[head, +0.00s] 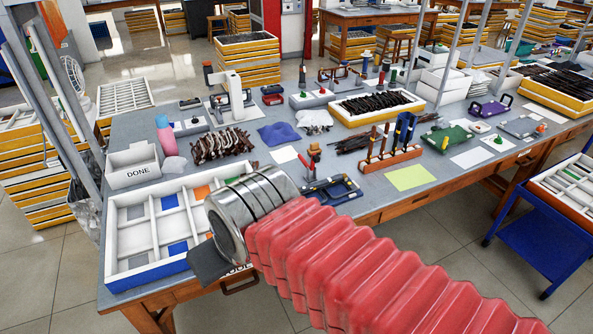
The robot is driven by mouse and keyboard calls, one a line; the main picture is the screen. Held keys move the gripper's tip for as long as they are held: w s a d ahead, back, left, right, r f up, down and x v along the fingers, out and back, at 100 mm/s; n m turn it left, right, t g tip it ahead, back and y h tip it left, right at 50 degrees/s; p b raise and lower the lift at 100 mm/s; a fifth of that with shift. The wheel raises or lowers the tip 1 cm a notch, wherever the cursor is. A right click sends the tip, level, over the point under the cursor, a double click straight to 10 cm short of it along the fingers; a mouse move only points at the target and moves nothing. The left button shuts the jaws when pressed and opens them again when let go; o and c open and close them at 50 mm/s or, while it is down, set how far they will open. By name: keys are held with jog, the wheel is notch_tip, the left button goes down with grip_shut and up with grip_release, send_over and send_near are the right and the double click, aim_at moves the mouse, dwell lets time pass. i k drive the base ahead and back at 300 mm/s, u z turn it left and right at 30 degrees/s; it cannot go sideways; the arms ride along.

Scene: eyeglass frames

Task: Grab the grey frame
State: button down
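My arm, with red ribbed sleeve and metal wrist, reaches in from the lower right over the front of the grey workbench (265,225). Only a dark flat piece of my gripper (209,264) shows below the metal wrist, by the front right of a white divided tray (112,240). The fingertips are not clear, so its opening and any hold cannot be told. No grey eyeglass frame can be made out for sure. A pile of brown frames (222,146) lies behind the wrist. The wrist and sleeve hide part of the tray and bench.
A white DONE box (134,167) stands behind the tray. A blue tool (331,190) and a wooden rack of upright tools (391,157) stand right of the wrist. A yellow tray of dark frames (376,105) is further back. A blue cart (550,240) stands at right.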

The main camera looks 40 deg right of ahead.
aim_at(350, 187)
jog(key=k, duration=1.3)
jog(key=z, duration=0.4)
jog(key=i, duration=0.75)
jog(key=z, duration=0.7)
jog(key=i, duration=1.15)
jog(key=u, duration=0.05)
